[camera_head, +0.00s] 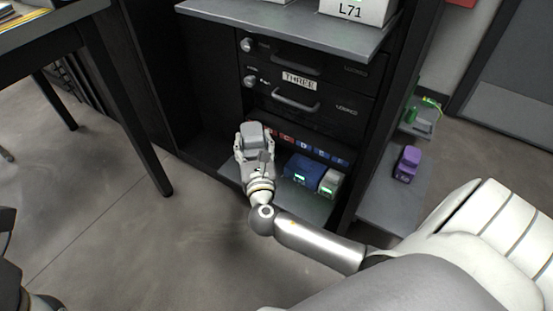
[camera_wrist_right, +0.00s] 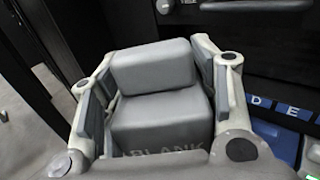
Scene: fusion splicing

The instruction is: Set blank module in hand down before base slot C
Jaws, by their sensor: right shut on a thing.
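The blank module (camera_wrist_right: 165,115) is a grey stepped block with the word BLANK on its front, seen in the right wrist view. My right gripper (camera_wrist_right: 158,85) is shut on it, one finger on each side. In the head view the grey module (camera_head: 253,134) shows in my right gripper (camera_head: 255,145), in front of the lower left of the cabinet. The base slots have a label strip (camera_head: 305,143) with coloured letter tags; D and E read in the wrist view (camera_wrist_right: 271,109). The tag for slot C is not clear to me. My left gripper is not in view.
A blue module (camera_head: 303,168) and a pale module (camera_head: 330,183) with green lights sit on the bottom shelf (camera_head: 310,205), right of my gripper. Two drawers, one marked THREE (camera_head: 299,80), are above. A purple module (camera_head: 407,163) lies on a side shelf.

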